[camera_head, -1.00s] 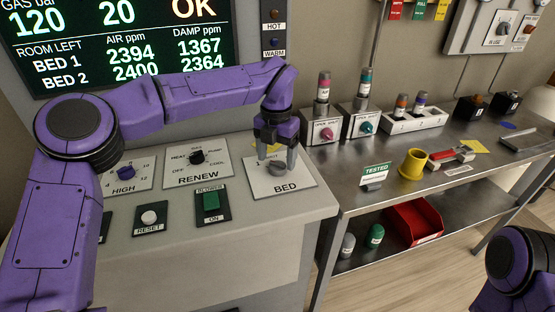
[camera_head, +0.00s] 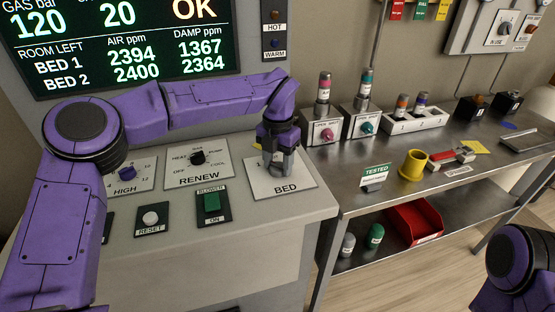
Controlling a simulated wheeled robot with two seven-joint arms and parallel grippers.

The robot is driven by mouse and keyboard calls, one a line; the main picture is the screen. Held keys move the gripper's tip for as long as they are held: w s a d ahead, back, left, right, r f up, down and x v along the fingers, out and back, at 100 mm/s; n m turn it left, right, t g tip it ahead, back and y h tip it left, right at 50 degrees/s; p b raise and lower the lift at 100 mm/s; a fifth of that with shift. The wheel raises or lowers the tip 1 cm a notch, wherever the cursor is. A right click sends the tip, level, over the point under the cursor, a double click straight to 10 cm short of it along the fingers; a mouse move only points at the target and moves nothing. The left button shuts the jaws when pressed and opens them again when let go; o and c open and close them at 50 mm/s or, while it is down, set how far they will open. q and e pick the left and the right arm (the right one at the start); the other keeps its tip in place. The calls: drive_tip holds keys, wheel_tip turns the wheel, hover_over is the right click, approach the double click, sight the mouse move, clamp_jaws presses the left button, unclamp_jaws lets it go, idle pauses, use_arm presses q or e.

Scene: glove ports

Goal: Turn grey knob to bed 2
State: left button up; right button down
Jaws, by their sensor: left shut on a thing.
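The grey knob (camera_head: 277,168) sits on the white BED plate (camera_head: 301,182) at the right end of the sloped console. My left gripper (camera_head: 279,164) points down over the plate with its fingers shut on the knob. The fingers hide much of the knob, so where it points cannot be read. A "1" mark shows to the left of the gripper; the rest of the scale is hidden. The screen (camera_head: 120,45) lists BED 1 and BED 2 rows. At the lower right, part of my right arm shows; its gripper is out of view.
Left of the BED plate are the RENEW knob (camera_head: 198,157), the green BLOWER switch (camera_head: 212,203) and the white RESET button (camera_head: 150,218). A steel bench (camera_head: 440,190) to the right bears a yellow cup (camera_head: 412,165), lamp boxes and small parts. A red bin (camera_head: 414,222) sits below.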

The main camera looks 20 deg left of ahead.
use_arm(q)
drive_tip(key=m+p, duration=0.2)
drive_tip(key=p, duration=0.1)
drive_tip(key=m+p, duration=0.6)
drive_tip(key=shift+r, duration=0.25)
drive_tip(key=m+p, duration=0.4)
drive_tip(key=m, duration=0.1)
drive_tip(key=shift+f, duration=0.1)
drive_tip(key=shift+f+m+p, duration=0.15)
drive_tip(key=shift+m+p, duration=1)
drive_tip(key=shift+m, duration=0.95)
drive_tip(key=o, duration=1)
drive_tip(key=shift+o, duration=0.2)
